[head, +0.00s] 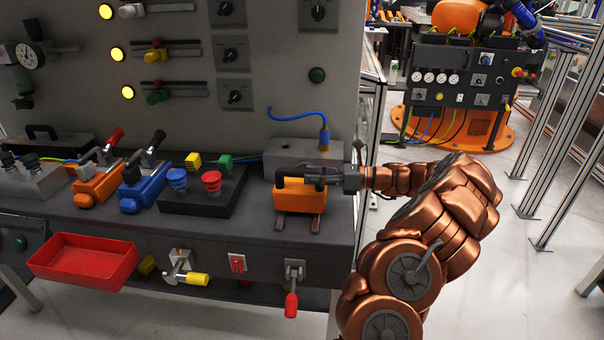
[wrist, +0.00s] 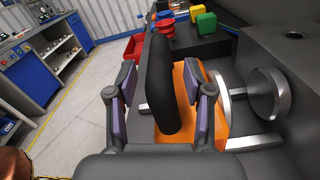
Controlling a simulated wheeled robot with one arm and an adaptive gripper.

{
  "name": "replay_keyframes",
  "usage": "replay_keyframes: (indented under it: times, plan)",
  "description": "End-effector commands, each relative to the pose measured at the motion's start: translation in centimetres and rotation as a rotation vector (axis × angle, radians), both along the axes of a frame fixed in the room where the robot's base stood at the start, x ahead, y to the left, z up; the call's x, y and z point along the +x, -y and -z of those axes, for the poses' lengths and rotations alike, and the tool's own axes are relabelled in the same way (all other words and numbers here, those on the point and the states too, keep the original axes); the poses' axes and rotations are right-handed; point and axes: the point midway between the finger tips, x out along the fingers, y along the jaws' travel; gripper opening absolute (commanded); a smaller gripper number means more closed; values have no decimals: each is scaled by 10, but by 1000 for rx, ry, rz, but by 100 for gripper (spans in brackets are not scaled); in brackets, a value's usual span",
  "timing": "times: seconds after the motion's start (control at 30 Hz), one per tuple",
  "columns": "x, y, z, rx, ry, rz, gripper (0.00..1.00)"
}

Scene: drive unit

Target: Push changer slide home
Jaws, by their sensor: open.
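The changer slide, an orange block (head: 299,201) with a black handle (wrist: 161,80), sits on two metal rails (head: 313,226) at the bench's right end. Behind it stands a grey housing (head: 298,153) with a blue hose on top. In the wrist view, a gap with round metal parts (wrist: 264,95) shows between the orange block (wrist: 207,105) and the housing (wrist: 291,55). My gripper (head: 318,174) reaches in from the right. In the wrist view its open fingers (wrist: 160,85) stand either side of the black handle. Whether either pad touches it is unclear.
Left of the slide is a black box (head: 203,196) with red and blue buttons. Blue (head: 145,186) and orange (head: 98,184) lever units stand farther left. A red tray (head: 84,260) and a red-handled lever (head: 291,290) project from the bench front.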

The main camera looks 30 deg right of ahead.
Motion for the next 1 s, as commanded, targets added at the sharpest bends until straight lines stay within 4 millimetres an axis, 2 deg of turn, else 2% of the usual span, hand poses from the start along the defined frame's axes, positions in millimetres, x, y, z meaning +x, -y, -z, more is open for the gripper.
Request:
replay_keyframes:
  times: [0.1,0.2,0.53,1.0]
  plan:
    - [11,-15,-1,2,2,-5,52]
    - [17,-21,-1,0,0,-1,52]
    - [21,-24,0,0,0,2,52]
    - [21,-25,0,0,0,2,3]
